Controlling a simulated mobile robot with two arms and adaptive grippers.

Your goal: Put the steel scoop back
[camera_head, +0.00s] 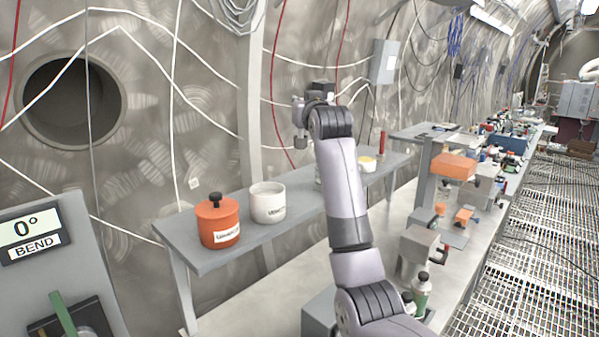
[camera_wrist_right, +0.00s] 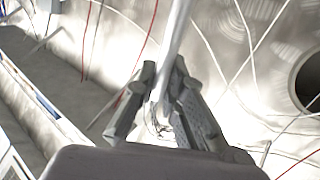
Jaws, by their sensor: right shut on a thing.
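A slim, shiny steel bar, seemingly the scoop's handle (camera_wrist_right: 176,35), stands between the fingers of my right gripper (camera_wrist_right: 160,98) in the right wrist view. The gripper is shut on it. The scoop's bowl cannot be made out. In the head view my right gripper (camera_head: 300,118) is at the end of the raised arm, above the back of the grey shelf (camera_head: 205,258) and near the wall. The scoop cannot be made out there. My left gripper is in neither view.
An orange lidded canister (camera_head: 218,222) and a white crock (camera_head: 268,203) stand on the shelf, left of my arm. A small jar (camera_head: 367,164) and a red cylinder (camera_head: 383,141) stand to its right. My arm hides part of the shelf. Orange-topped equipment (camera_head: 454,166) stands on the right bench.

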